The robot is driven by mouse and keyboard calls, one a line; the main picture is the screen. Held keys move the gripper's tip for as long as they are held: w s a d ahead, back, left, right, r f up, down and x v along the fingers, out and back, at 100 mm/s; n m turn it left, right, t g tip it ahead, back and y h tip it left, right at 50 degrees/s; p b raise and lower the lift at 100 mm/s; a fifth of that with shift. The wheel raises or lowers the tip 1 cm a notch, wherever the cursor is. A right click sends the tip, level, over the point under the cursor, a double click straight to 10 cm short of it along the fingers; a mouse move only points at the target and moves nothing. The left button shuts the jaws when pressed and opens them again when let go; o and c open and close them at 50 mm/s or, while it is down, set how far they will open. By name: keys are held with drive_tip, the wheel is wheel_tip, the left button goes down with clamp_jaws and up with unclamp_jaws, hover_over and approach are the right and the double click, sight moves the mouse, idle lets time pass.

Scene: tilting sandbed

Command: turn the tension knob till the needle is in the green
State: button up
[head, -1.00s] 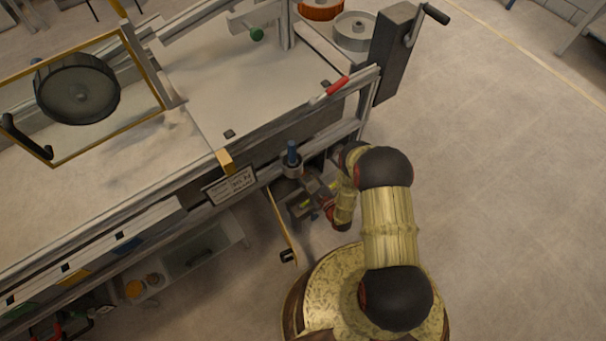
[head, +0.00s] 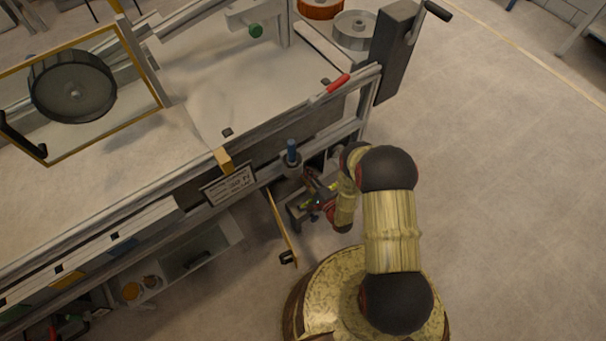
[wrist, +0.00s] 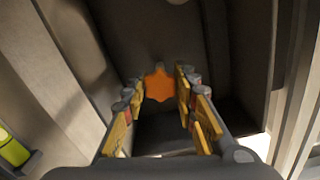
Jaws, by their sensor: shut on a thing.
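An orange lobed knob (wrist: 159,86) sits in a dark grey recess in the wrist view. In the head view my gripper (head: 315,195) is low beside the bench's near side, partly in shadow, and the knob cannot be made out there. I cannot see the needle or its green zone in either view.
The sandbed bench (head: 270,80) fills the left and middle of the head view. A placard (head: 228,188) and a blue-handled part (head: 291,152) are on its near side. A grey crank post (head: 394,45) stands at its right end. The floor to the right is clear.

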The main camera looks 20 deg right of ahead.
drive_tip(key=shift+n, duration=0.4)
drive_tip(key=o, duration=1.2)
drive_tip(key=shift+c, duration=0.2)
drive_tip(key=v, duration=1.2)
